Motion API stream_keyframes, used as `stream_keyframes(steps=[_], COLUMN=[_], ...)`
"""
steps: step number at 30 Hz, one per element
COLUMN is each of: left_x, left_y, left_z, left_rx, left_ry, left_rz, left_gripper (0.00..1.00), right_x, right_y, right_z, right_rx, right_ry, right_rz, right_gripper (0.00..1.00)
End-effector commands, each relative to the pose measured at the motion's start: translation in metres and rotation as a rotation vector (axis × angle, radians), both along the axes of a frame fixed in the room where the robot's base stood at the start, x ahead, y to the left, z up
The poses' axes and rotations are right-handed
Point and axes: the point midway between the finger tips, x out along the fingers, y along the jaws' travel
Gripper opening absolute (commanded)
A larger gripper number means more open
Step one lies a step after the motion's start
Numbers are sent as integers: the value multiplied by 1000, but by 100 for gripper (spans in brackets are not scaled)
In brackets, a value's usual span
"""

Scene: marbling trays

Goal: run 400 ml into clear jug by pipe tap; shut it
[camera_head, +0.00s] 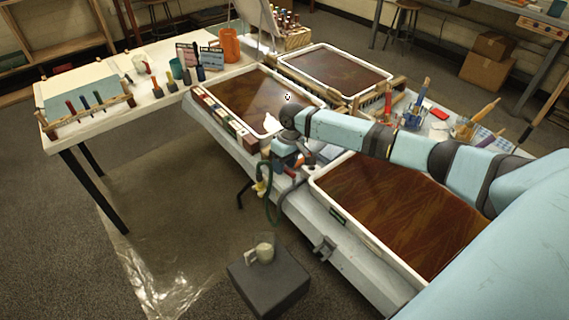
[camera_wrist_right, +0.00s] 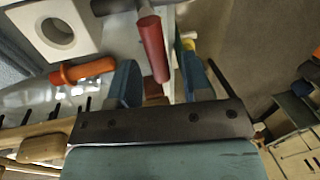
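A small pale jug with a handle (camera_head: 264,252) stands on a dark block (camera_head: 268,285) on the floor, in front of the trays. I cannot make out a liquid level in it. A green hose (camera_head: 273,208) hangs from the table edge above it, by a small yellow fitting (camera_head: 260,187). My right gripper (camera_head: 287,165) is at this edge, partly hidden by its own wrist. In the right wrist view its two blue fingers (camera_wrist_right: 164,82) are apart. A red handle (camera_wrist_right: 152,48) reaches between them; I cannot tell whether they touch it. My left gripper is not in view.
An orange handle (camera_wrist_right: 85,69) and a white block with a round hole (camera_wrist_right: 35,28) lie near the fingers. Marbling trays stand behind (camera_head: 318,101) and right (camera_head: 316,184) of my gripper. Plastic sheeting (camera_head: 165,285) covers floor left of the block.

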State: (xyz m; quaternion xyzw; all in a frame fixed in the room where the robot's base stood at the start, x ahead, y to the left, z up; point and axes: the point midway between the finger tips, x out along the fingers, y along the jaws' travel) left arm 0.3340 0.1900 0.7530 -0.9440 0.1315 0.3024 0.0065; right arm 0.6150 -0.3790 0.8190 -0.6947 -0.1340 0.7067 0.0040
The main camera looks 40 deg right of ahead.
Motion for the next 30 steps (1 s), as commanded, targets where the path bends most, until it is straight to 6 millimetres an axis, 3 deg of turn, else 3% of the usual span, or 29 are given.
stream_keyframes(steps=[8,21,30], left_x=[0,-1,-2], left_y=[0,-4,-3], left_z=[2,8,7], left_rx=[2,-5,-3], left_ry=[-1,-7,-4], left_rz=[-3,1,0], left_gripper=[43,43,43], right_x=[1,4,5], right_y=[-3,-21,-26], right_z=[16,108,135], right_rx=[-1,0,0], right_ry=[-1,-2,0], right_rz=[0,1,0], right_gripper=[44,44,44])
